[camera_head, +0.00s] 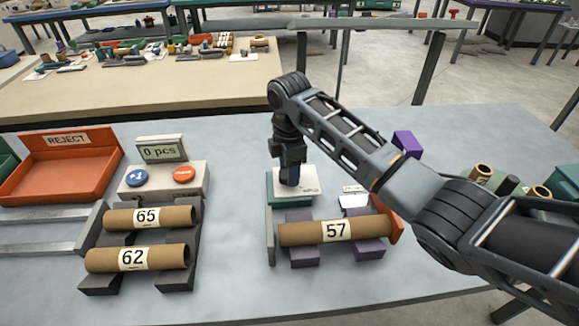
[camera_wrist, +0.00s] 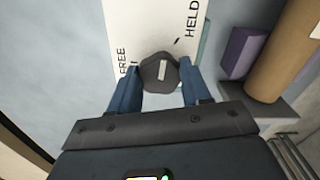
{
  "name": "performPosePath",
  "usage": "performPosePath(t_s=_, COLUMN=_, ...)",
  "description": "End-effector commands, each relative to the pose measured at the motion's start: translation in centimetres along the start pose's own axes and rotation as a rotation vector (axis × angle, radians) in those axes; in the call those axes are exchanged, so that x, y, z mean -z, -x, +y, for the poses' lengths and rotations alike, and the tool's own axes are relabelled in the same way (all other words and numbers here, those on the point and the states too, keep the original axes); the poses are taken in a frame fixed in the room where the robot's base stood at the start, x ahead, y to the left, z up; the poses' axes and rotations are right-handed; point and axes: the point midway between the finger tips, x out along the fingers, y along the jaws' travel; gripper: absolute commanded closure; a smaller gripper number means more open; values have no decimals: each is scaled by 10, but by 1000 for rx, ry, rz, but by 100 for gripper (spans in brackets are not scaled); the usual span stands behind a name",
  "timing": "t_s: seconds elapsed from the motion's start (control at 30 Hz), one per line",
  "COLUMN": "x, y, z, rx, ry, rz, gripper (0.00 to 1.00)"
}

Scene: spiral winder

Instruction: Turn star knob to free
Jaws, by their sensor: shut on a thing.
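The dark star knob (camera_wrist: 152,74) sits between the fingers of my gripper (camera_wrist: 156,88) in the wrist view. A short white mark on its top lies nearly along the picture's vertical, leaning slightly right. The knob is on a white plate (camera_wrist: 135,20) with FREE printed at the left and HELD at the upper right. In the head view my gripper (camera_head: 290,180) points down at the white plate (camera_head: 310,185) on a teal block (camera_head: 274,190). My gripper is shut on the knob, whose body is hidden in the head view.
A cardboard tube marked 57 (camera_head: 300,234) lies on purple supports (camera_head: 305,257) just in front. Tubes 65 (camera_head: 180,216) and 62 (camera_head: 105,262) lie on a dark rack to the left. A counter box (camera_head: 195,172) and orange REJECT bin (camera_head: 110,150) stand farther left.

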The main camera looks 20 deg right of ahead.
Motion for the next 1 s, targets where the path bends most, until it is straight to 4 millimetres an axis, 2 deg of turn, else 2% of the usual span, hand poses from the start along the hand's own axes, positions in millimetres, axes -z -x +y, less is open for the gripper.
performPosePath(t_s=1.0, x=2, y=0, z=4, rx=-2, ry=968, rz=0, gripper=83)
